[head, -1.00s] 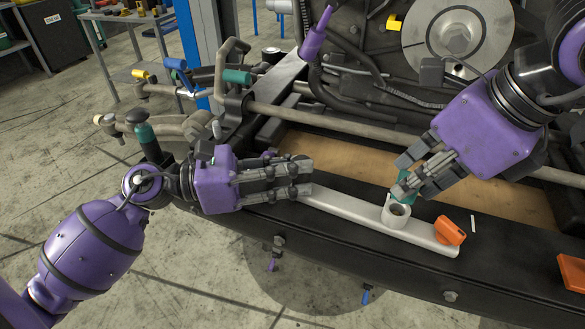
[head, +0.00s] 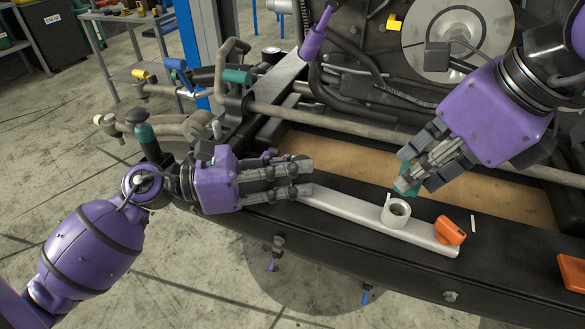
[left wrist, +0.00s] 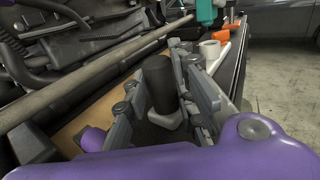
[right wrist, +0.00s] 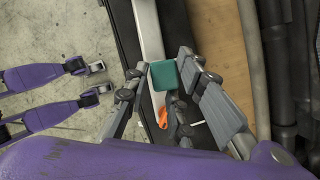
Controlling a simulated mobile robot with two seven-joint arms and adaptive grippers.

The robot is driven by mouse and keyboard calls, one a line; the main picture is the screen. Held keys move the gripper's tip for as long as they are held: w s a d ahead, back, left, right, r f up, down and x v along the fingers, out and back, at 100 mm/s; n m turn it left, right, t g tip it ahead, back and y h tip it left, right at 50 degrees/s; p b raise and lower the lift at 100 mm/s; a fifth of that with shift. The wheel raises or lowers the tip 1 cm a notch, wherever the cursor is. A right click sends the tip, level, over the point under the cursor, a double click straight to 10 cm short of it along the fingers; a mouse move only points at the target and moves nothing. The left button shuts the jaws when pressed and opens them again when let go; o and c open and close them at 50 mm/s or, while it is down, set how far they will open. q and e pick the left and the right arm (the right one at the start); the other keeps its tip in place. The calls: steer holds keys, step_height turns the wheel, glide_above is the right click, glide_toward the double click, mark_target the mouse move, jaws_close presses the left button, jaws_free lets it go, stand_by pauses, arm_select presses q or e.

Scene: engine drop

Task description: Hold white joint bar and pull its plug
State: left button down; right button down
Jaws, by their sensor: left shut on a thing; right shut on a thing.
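The white joint bar (head: 345,208) lies on the black front beam, with a white ring socket (head: 396,212) standing near its right part. The socket's top opening shows empty. My left gripper (head: 308,178) is shut on the bar's left end. In the left wrist view a black cylinder on the bar's end (left wrist: 160,85) sits between the fingers, and the ring (left wrist: 209,50) is beyond it. My right gripper (head: 403,184) is shut on the teal plug (head: 411,182), above and behind the ring and apart from it. The plug also shows between the fingers in the right wrist view (right wrist: 164,75).
An orange clip (head: 450,231) sits at the bar's right end, with a small white stick (head: 473,223) beside it. Another orange part (head: 573,272) lies at the far right. A brown board (head: 340,160) lies behind the beam, below pipes and hoses.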

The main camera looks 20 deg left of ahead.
steer(key=shift+r, duration=0.5)
steer(key=shift+r, duration=0.1)
steer(key=shift+r, duration=1.2)
arm_select(q)
steer(key=c, duration=1.4)
jaws_free()
